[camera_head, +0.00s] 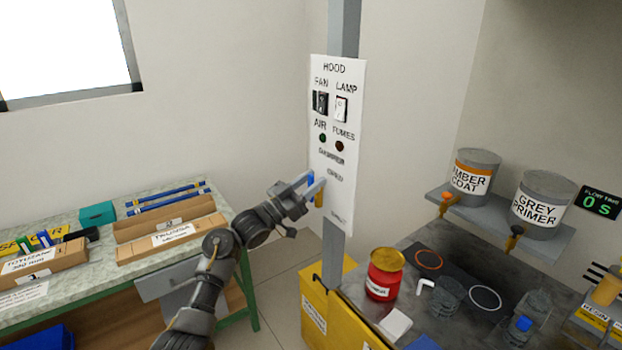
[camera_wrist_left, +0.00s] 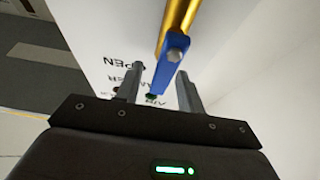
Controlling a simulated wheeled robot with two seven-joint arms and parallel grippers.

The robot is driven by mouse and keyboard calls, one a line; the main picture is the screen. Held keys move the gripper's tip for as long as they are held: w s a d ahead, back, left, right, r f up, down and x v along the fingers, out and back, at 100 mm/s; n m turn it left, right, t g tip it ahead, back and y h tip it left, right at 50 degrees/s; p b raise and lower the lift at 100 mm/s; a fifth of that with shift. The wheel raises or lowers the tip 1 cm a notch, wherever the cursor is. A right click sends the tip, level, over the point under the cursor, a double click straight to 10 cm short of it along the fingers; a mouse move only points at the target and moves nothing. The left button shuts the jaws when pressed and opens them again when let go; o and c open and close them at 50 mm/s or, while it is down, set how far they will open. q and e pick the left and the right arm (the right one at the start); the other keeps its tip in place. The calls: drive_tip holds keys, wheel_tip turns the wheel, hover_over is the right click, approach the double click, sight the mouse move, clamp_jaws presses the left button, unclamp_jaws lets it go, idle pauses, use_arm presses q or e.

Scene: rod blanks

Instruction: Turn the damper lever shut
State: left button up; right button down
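The damper lever (camera_head: 311,179) is a blue bar on the white hood panel (camera_head: 349,75), beside the word OPEN. In the left wrist view the lever (camera_wrist_left: 170,68) hangs from a grey pivot on a gold pipe (camera_wrist_left: 178,22) and lies in line with it. My left gripper (camera_head: 308,190) is at the lever. In the left wrist view its two fingers (camera_wrist_left: 159,92) stand apart, with the lever's free end between them. A gap shows on the left finger's side; contact on the right side is unclear. My right gripper is out of view.
The panel is on a grey post (camera_head: 334,250) and carries switches and two indicator lamps. A bench with boxes (camera_head: 172,240) is at left. A red can (camera_head: 385,275) stands on the dark worktop at right. A shelf (camera_head: 485,225) with two paint tins is behind it.

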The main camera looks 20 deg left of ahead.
use_arm(q)
clamp_jaws()
idle(0.3)
